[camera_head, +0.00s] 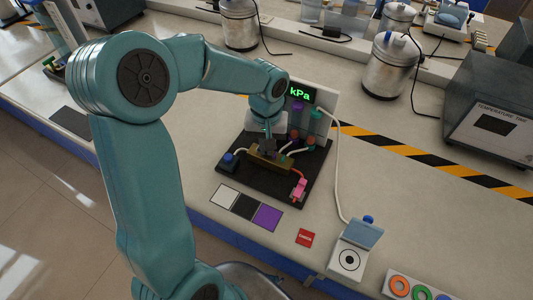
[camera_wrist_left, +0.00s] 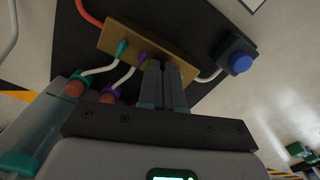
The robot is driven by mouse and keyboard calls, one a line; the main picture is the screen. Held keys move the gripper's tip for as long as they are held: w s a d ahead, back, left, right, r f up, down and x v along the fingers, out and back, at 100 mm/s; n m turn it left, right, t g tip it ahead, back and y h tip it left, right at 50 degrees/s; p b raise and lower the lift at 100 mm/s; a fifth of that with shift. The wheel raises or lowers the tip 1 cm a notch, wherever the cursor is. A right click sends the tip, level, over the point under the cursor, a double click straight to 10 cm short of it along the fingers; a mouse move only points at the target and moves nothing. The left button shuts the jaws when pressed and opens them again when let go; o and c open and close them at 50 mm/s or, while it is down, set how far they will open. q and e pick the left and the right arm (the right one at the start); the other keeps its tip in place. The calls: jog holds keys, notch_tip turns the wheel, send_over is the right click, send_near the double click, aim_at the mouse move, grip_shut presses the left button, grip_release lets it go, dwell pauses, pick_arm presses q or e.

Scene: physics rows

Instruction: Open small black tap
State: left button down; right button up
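A brass block (camera_head: 262,160) with hoses lies on a black board (camera_head: 232,180); it also shows in the wrist view (camera_wrist_left: 122,42). My left gripper (camera_head: 268,148) points down at the block. In the wrist view its two fingers (camera_wrist_left: 163,72) are close together over the block's edge, beside the purple hose fitting (camera_wrist_left: 143,58). I cannot tell if anything thin is between them. I cannot make out the small black tap; the fingers may hide it. My right gripper is not in view.
A blue-knobbed black box (camera_head: 229,161) stands left of the block, a pink part (camera_head: 299,188) at its right end. A kPa display (camera_head: 299,93) rises behind, with a teal tube (camera_head: 316,120). A white hose runs to a device with a blue-grey lid (camera_head: 362,232).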

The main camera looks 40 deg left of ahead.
pick_arm(q)
jog(key=shift+f+n, duration=0.15)
jog(key=shift+n, duration=1.25)
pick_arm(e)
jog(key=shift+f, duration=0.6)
pick_arm(q)
jog(key=shift+b, duration=0.3)
jog(key=shift+n+b, duration=0.35)
jog(key=shift+n, duration=0.15)
jog(key=shift+n+b, duration=0.4)
jog(key=shift+n, duration=1.4)
jog(key=shift+n+b, duration=0.4)
jog(key=shift+n, duration=0.7)
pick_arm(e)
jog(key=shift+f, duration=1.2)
